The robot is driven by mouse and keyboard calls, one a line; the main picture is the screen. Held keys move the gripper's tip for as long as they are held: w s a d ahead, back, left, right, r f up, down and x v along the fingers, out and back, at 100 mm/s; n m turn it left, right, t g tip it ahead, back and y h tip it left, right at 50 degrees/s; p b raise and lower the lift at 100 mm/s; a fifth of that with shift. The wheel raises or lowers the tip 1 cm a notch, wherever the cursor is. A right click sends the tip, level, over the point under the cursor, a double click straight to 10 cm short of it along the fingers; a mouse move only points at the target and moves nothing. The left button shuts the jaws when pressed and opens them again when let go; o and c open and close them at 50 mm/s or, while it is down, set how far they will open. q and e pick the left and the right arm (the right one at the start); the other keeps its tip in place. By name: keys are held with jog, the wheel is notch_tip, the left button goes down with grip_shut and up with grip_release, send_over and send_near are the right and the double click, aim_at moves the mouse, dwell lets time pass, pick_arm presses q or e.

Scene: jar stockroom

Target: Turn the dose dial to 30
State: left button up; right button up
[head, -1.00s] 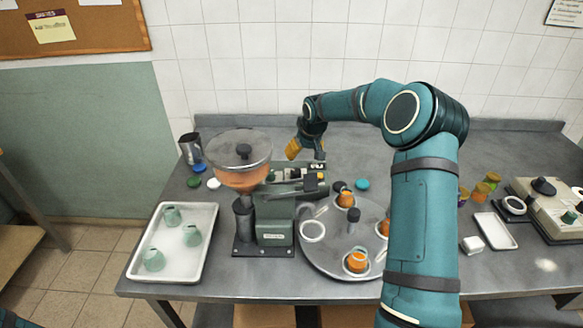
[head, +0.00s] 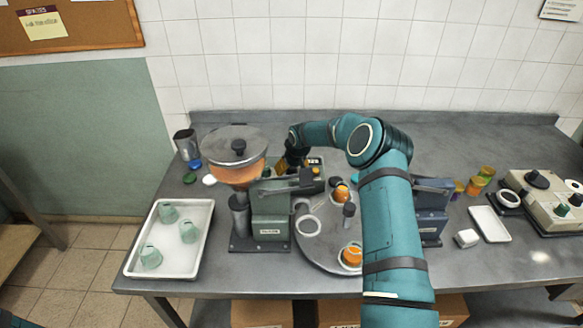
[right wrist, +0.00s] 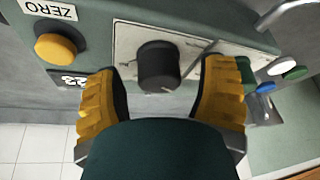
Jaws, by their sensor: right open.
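The dose dial is a black round knob (right wrist: 158,66) with a pale pointer mark, on a light plate of the green dosing machine (head: 271,213). In the right wrist view it lies between the two yellow fingers of my right gripper (right wrist: 163,74), which are open with a gap on each side. In the head view the right gripper (head: 283,165) is at the back of the machine, and the dial is hidden. A small display (right wrist: 70,78) is partly covered by a finger, so its full reading is unclear. My left gripper is out of view.
A yellow button (right wrist: 55,47) sits near the ZERO label. The hopper (head: 238,160) stands left of the gripper. A turntable (head: 318,258) with orange-filled cups is in front. A white tray (head: 178,268) with green cups is left. A scale (head: 535,205) is right.

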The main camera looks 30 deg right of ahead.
jog(key=c, duration=1.2)
jog(key=m+b, duration=0.2)
jog(key=m+h+b, duration=0.1)
jog(key=m+b, duration=0.1)
jog(key=b, duration=0.1)
jog(key=shift+f+h, duration=0.15)
jog(key=shift+h, duration=0.15)
jog(key=shift+m+g+h+b, duration=0.4)
jog(key=shift+m+b, duration=0.35)
jog(key=shift+m, duration=0.35)
jog(key=shift+m+g+b, duration=0.3)
jog(key=shift+m+b, duration=0.1)
jog(key=shift+m, duration=0.4)
jog(key=shift+s, duration=0.1)
jog(key=o, duration=1.2)
